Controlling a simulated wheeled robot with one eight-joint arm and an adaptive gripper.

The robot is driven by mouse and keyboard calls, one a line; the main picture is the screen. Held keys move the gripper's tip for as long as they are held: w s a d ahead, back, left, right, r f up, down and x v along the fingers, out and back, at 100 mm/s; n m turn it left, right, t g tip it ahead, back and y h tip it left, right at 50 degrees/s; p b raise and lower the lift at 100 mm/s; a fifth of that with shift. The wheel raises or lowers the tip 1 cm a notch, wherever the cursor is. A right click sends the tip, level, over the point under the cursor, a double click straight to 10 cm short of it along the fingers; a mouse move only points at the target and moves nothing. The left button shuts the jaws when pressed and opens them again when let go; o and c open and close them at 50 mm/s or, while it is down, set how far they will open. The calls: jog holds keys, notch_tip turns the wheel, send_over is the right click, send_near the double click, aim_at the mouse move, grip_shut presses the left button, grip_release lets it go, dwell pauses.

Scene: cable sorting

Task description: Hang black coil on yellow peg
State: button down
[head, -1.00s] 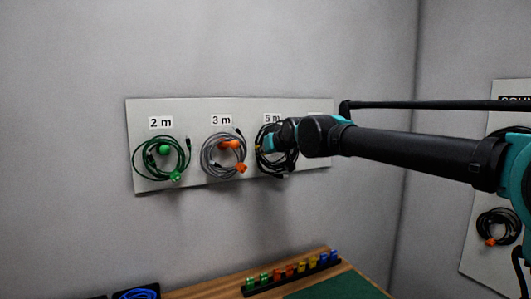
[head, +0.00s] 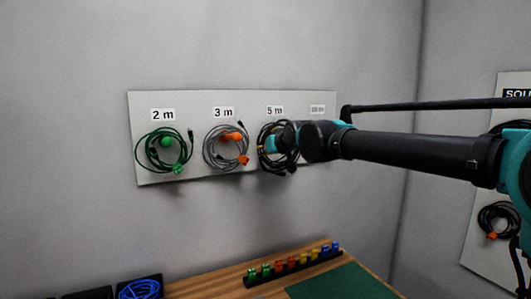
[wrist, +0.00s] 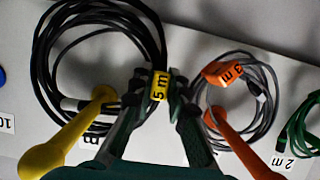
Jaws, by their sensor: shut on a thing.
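The black coil (head: 263,157) is at the wall board under the "5 m" label. It also shows in the wrist view (wrist: 148,30), with its loop appearing to surround the base of the yellow peg (wrist: 70,130). The peg's round knob points toward the camera. My gripper (wrist: 161,92) is shut on the coil's yellow "5 m" tag (wrist: 159,86), beside the peg. In the head view, my gripper (head: 279,144) covers part of the coil and hides the yellow peg. Whether the coil's weight rests on the peg cannot be told.
A grey coil (head: 211,160) hangs on the orange peg (head: 232,136) and a green coil (head: 142,156) on the green peg (head: 166,142), left of my gripper. Below stand a wooden table (head: 215,284) and a rack of coloured tags (head: 290,269). Another board (head: 478,180) is at right.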

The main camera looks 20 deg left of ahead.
jog(key=shift+f, duration=0.1)
jog(key=c, duration=1.4)
grip_release()
jog(key=shift+s, duration=0.1)
